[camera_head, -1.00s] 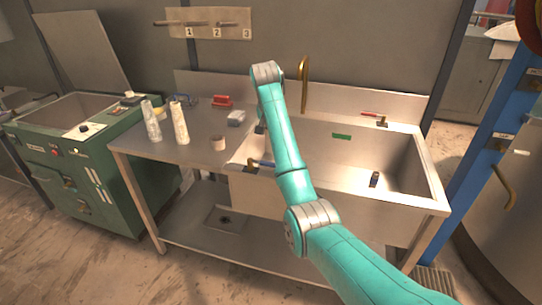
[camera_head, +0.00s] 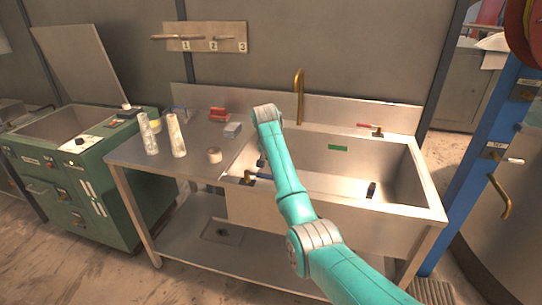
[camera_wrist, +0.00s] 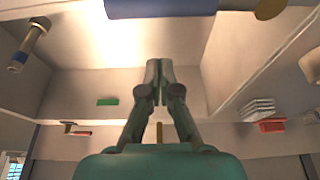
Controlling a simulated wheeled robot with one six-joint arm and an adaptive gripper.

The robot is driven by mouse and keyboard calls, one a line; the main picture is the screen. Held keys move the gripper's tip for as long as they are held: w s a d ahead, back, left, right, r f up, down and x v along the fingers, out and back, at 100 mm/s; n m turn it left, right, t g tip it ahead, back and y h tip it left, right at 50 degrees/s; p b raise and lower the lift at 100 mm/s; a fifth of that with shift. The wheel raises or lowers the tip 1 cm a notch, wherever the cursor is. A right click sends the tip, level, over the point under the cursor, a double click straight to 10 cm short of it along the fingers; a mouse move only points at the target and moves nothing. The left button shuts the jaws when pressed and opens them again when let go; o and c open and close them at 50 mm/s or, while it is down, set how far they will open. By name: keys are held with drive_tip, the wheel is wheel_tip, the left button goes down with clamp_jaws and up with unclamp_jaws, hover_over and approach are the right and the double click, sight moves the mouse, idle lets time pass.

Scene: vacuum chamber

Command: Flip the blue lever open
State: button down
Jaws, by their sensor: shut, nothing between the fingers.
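The blue lever (camera_head: 262,177) sits on a brass valve (camera_head: 248,178) at the front left rim of the sink, partly behind my arm in the head view. In the wrist view the blue lever (camera_wrist: 160,8) is a wide blue bar across the top edge, cut off by the frame. A brass part (camera_wrist: 268,8) shows at its right end. My gripper (camera_wrist: 160,68) is shut and empty, its fingertips pointing towards the bar with a visible gap in the picture. Real depth between them is unclear. In the head view my gripper is mostly hidden behind my arm.
The steel sink (camera_head: 436,205) has a red-handled valve (camera_head: 372,129) at its back rim and a dark blue-tipped fitting (camera_head: 371,189) inside.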

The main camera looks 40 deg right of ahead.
drive_tip(key=shift+s+a+f, duration=0.15)
drive_tip(key=shift+s+a, duration=0.45)
drive_tip(key=shift+a, duration=0.2)
drive_tip(key=shift+s+a+f, duration=0.15)
drive_tip(key=shift+s+a, duration=0.45)
drive_tip(key=shift+a, duration=0.15)
drive_tip(key=shift+a, duration=0.15)
